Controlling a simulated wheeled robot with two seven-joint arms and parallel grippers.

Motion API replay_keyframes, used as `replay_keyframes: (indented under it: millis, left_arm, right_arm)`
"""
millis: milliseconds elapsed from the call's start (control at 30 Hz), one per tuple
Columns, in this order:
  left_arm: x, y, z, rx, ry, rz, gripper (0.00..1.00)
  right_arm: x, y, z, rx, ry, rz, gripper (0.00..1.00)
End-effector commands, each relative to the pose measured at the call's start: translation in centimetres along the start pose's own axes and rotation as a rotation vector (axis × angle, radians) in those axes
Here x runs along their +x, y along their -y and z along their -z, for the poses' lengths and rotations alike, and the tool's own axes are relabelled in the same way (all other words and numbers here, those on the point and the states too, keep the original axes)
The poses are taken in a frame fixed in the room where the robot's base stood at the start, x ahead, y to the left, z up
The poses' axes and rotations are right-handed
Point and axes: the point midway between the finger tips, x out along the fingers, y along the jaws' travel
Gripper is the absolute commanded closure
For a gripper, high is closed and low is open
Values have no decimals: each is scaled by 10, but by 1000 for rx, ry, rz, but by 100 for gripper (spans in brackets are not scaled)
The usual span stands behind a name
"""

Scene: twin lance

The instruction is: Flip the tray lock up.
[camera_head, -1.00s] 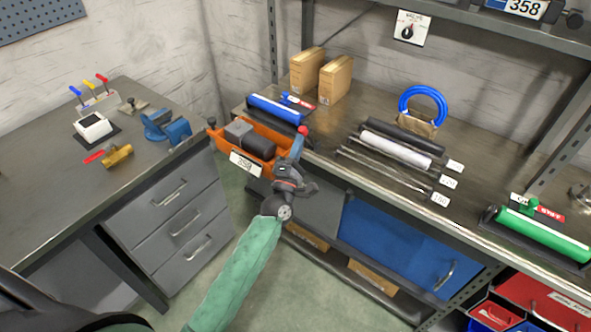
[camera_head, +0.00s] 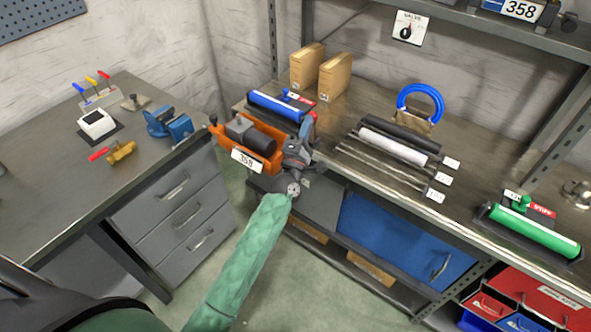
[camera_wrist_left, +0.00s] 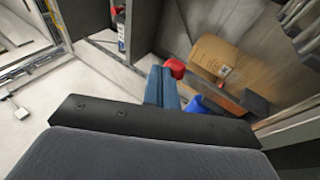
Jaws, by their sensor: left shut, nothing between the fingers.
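The orange tray (camera_head: 262,160) carries a numbered white label and holds a grey block and a dark cylinder. It sits at the left end of the long bench. A black knob (camera_head: 213,119) stands at its left end. In the left wrist view a red knob (camera_wrist_left: 175,67) shows right by my fingertips; it looks like the lock's handle, but contact cannot be told. In the head view my gripper hides it. My left gripper (camera_head: 308,124) is shut and empty at the tray's right end. Its closed blue fingers show in the left wrist view (camera_wrist_left: 162,76). My right gripper is out of view.
A blue roll (camera_head: 275,108) lies just behind the tray, with two cardboard boxes (camera_head: 335,78) beyond. Dark and white rolls (camera_head: 393,147) and thin rods lie to the right. A side bench (camera_head: 60,190) with a blue vise (camera_head: 168,124) stands at left.

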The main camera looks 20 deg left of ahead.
Motion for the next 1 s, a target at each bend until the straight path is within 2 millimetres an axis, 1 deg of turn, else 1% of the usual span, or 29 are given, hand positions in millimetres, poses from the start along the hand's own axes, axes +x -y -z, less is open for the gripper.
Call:
replay_keyframes:
  millis: [133, 333, 1000]
  left_arm:
    - [10, 1, -3, -2, -1, -2, 100]
    - [17, 3, -5, -1, 0, 0, 100]
    - [23, 1, -6, 0, 0, -4, 100]
  right_arm:
    - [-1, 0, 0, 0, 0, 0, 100]
    - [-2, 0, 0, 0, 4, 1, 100]
    - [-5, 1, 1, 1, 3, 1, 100]
